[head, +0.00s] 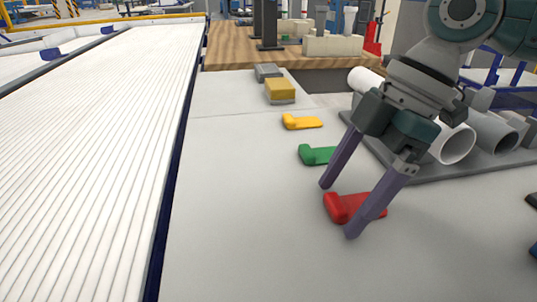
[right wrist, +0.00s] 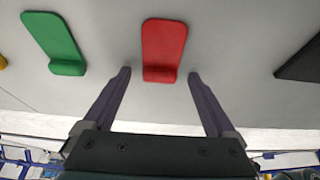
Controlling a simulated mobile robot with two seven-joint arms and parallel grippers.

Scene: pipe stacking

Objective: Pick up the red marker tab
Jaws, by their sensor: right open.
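The red marker tab (head: 343,206) lies on the light grey table at the lower right of the head view. In the right wrist view the red tab (right wrist: 164,45) lies between the lines of the two fingers, its raised end toward my gripper. My right gripper (head: 337,210) is open, with its fingertips on either side of the tab; one finger covers part of it in the head view. The right wrist view shows the gripper (right wrist: 160,74) empty. I cannot tell its exact height above the table. My left gripper is not in view.
A green tab (head: 314,154) and a yellow tab (head: 300,122) lie behind the red one. Grey and yellow blocks (head: 280,90) stand farther back. White and grey pipes (head: 457,143) rest at the right. A ribbed white conveyor (head: 90,150) runs along the left.

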